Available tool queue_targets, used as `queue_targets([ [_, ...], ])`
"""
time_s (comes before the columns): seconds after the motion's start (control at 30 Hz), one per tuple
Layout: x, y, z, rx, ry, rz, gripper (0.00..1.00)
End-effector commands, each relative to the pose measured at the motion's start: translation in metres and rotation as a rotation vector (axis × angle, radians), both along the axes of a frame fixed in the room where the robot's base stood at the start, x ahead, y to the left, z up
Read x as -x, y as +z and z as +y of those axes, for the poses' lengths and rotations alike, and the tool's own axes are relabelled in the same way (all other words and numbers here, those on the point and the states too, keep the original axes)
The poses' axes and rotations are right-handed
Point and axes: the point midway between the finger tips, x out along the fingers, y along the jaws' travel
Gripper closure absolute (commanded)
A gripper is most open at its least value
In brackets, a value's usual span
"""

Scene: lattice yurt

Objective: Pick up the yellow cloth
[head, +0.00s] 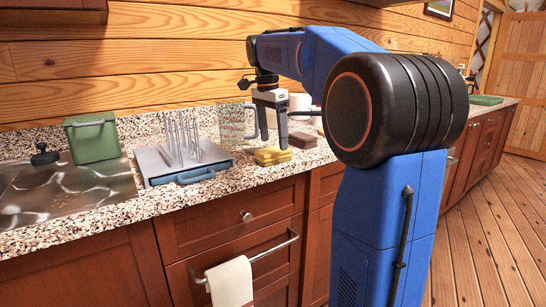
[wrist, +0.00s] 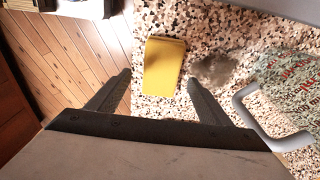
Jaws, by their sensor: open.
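The yellow cloth (head: 272,156) lies folded flat on the speckled stone counter, near its front edge. It also shows in the wrist view (wrist: 163,67) as a yellow rectangle just ahead of the fingertips and between their lines. My gripper (head: 268,137) is open and empty above the cloth, pointing down at it. In the wrist view my two fingers (wrist: 160,80) are spread to either side of the cloth and do not appear to touch it.
A clear patterned measuring jug (head: 231,125) stands just left of my gripper. A grey dish rack (head: 184,158), a green container (head: 93,138) and the sink (head: 65,195) are further left. A brown block (head: 302,140) lies right of the cloth. A white towel (head: 230,283) hangs below.

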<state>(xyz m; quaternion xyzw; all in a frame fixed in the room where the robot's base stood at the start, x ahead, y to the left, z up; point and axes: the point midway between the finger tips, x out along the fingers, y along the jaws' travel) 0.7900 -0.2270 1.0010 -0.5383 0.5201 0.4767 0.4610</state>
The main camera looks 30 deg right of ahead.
Motion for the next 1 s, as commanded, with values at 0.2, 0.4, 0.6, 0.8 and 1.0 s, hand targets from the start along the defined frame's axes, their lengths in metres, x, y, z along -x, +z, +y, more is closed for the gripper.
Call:
queue_targets([
  [0.2,-0.001,-0.029,0.002,-0.001,0.001,0.002,0.27],
  [0.4,-0.002,-0.048,0.000,0.000,0.001,0.002,0.27],
  [0.6,-0.002,-0.050,-0.001,0.000,0.000,0.000,0.27],
  [0.8,-0.002,-0.049,-0.001,0.000,0.000,0.000,0.58],
  [1.0,-0.002,-0.049,-0.001,0.000,0.000,0.000,0.75],
])
